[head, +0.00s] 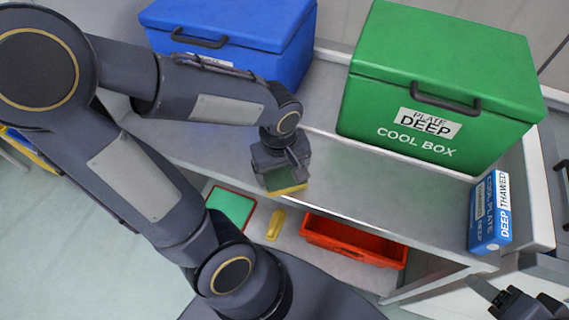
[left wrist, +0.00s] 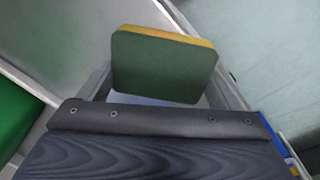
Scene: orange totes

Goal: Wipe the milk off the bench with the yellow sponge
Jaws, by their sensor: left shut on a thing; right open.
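The sponge (head: 287,182) has a dark green face and a yellow edge. My left gripper (head: 284,170) is shut on it, low over the grey bench (head: 370,190) near its front edge; I cannot tell whether the sponge touches the bench. In the left wrist view the sponge's green face (left wrist: 163,66) fills the middle, with a yellow strip along its far edge. I cannot make out the milk clearly in either view. My right gripper (head: 515,292) is at the lower right corner, open, apart from the bench top and partly cut off by the frame.
A blue cool box (head: 240,40) and a green cool box (head: 440,75) stand along the bench's back. A blue carton (head: 489,212) stands at the right end. Below, the lower shelf holds a red-orange tote (head: 353,240), a yellow object (head: 275,224) and a green board (head: 231,207).

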